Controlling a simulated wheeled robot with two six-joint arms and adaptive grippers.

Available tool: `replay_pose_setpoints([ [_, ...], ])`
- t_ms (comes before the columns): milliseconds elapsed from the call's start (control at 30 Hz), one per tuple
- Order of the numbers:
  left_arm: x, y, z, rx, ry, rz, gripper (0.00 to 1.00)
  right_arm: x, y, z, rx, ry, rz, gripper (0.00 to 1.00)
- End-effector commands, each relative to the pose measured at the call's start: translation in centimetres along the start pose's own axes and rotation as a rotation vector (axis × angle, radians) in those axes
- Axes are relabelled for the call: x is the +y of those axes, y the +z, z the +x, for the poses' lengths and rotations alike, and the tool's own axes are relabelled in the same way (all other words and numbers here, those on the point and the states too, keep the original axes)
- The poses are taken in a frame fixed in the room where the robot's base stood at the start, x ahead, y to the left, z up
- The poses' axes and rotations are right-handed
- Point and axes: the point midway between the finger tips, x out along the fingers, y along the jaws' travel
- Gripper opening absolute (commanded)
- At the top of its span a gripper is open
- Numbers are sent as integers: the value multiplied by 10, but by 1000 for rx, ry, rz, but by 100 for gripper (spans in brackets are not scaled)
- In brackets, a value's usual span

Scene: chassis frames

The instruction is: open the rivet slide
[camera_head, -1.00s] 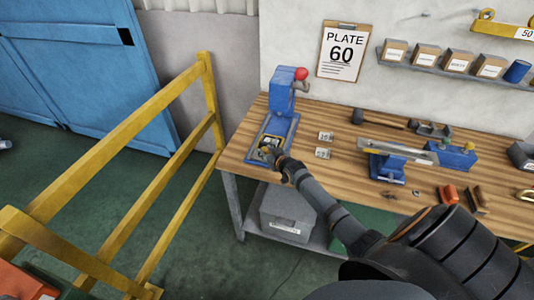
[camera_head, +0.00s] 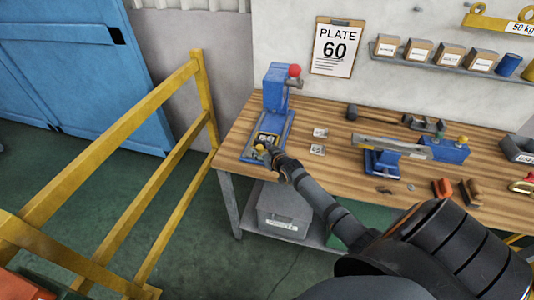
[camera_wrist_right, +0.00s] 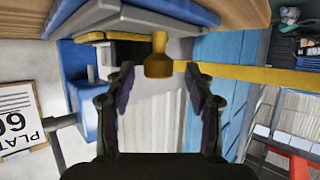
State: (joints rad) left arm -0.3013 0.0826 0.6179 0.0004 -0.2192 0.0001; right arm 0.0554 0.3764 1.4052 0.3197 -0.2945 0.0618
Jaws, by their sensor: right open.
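The blue rivet press (camera_head: 275,90) stands upright at the left end of the wooden bench, with a red ball on its lever. At the front of its base is the slide, with a yellow-edged plate (camera_head: 266,138) and a brass knob (camera_head: 259,147). My right gripper (camera_head: 270,152) is at the front of the slide, partly covering it. In the right wrist view, its two open fingers (camera_wrist_right: 160,82) stand on either side of the brass knob (camera_wrist_right: 158,62), with gaps on both sides. How far the slide is out is unclear. My left gripper is not in view.
The bench (camera_head: 340,185) carries two small tags (camera_head: 318,140), a hammer (camera_head: 375,114) and a blue fixture (camera_head: 384,160) to the right. A yellow railing (camera_head: 150,170) stands left of the bench. A PLATE 60 clipboard (camera_head: 336,45) hangs on the wall.

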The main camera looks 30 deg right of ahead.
Motion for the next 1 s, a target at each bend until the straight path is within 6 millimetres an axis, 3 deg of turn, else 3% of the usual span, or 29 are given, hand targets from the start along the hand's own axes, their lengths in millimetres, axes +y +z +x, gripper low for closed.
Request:
replay_pose_setpoints([
  [300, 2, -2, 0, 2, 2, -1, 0, 0, 2, -75, -3, -2, -10, 54],
  [433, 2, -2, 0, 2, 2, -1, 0, 0, 1, -97, -3, 0, -8, 54],
  [600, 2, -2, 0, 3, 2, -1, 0, -1, 0, -110, 0, -1, -3, 54],
  [1000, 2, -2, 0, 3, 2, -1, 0, -1, 0, -110, 1, 0, 0, 54],
])
